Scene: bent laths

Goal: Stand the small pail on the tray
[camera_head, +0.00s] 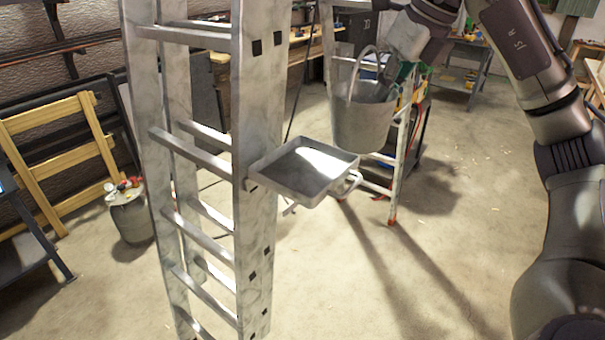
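The small pail (361,122) is grey metal with a raised hoop handle. It hangs roughly upright in the air, behind and to the right of the tray in the picture, its base a little higher than the tray's near rim. My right gripper (384,86) reaches down to the pail's right rim and appears shut on it; the fingertips are partly hidden by the pail wall. The tray (298,168) is a shallow, square metal one fixed to the side of the ladder, and it is empty. My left gripper is not in view.
The aluminium ladder (257,120) stands just left of the tray. A bucket with tools (131,218) stands on the floor at left, near a wooden frame (62,150). Another stepladder (400,165) is behind the pail. The floor at front right is clear apart from my arm above it.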

